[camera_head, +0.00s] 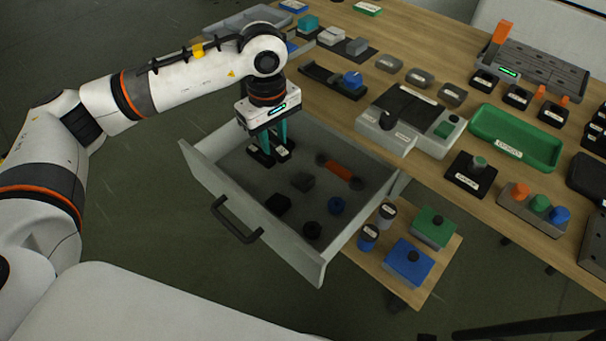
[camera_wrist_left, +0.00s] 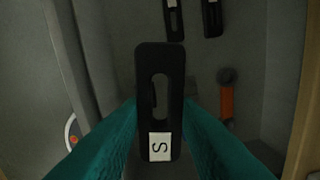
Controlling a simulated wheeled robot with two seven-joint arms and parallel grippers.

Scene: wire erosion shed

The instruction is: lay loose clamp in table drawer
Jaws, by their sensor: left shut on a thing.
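My left gripper (camera_head: 274,147) reaches down over the open table drawer (camera_head: 290,253), near its back left part. Its teal fingers are shut on a black clamp with a slot and a white label marked S. The clamp (camera_wrist_left: 160,95) shows plainly in the left wrist view, between the fingers (camera_wrist_left: 160,125). In the head view dark labelled pieces cluster at the fingertips, and I cannot tell whether the held clamp touches the drawer floor. Two more black labelled pieces, one on the left (camera_wrist_left: 173,18) and one on the right (camera_wrist_left: 212,18), lie beyond it. My right gripper is not in view.
A green tray (camera_head: 515,140) and several fixtures crowd the table. A low shelf with a blue box (camera_head: 408,262) adjoins the drawer.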

